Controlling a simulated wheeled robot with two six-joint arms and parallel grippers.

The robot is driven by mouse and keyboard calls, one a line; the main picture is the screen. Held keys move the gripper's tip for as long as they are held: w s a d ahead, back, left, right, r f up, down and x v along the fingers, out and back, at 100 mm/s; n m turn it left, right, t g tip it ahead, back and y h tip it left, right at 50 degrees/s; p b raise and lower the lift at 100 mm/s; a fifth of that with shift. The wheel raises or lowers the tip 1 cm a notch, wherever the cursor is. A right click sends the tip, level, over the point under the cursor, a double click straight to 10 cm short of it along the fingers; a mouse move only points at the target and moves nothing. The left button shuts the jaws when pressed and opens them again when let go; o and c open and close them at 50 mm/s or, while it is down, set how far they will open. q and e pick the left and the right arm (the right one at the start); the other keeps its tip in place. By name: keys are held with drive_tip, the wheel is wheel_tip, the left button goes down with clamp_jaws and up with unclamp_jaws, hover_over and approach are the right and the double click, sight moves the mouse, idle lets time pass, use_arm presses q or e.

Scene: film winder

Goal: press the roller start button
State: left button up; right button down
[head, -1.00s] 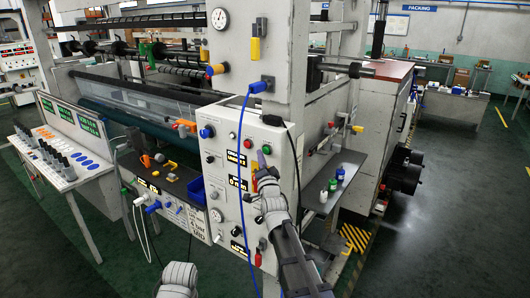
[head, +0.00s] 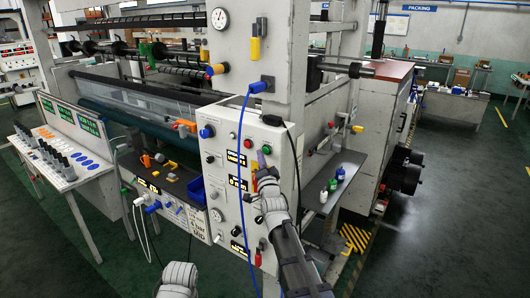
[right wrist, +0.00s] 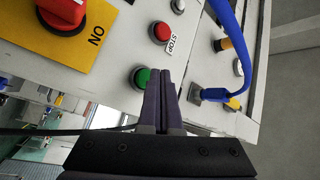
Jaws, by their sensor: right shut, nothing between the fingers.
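A round green button (right wrist: 141,77) sits on the white control panel (head: 228,205), below a red button (right wrist: 160,33) labelled STOP in the right wrist view. No label for the green button is readable. My right gripper (head: 262,157) is shut and empty in front of the panel's right part. In the right wrist view its fingertips (right wrist: 165,70) lie just right of the green button and cover its right edge. I cannot tell whether they touch the panel.
A red rotary knob (right wrist: 62,12) on a yellow plate marked ON is at upper left in the wrist view. A blue cable (right wrist: 235,45) hangs to the right of the fingers. A shelf with small bottles (head: 340,174) stands right of the panel.

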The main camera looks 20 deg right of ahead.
drive_tip(key=shift+w+d, duration=0.3)
drive_tip(key=shift+d, duration=0.1)
drive_tip(key=shift+w+d, duration=0.25)
drive_tip(key=shift+d, duration=0.1)
idle(1.0)
drive_tip(key=shift+s+a, duration=0.55)
drive_tip(key=shift+a, duration=0.2)
drive_tip(key=shift+s+a, duration=0.8)
drive_tip(key=shift+a, duration=0.2)
drive_tip(key=shift+s+a, duration=0.75)
drive_tip(key=shift+a, duration=0.2)
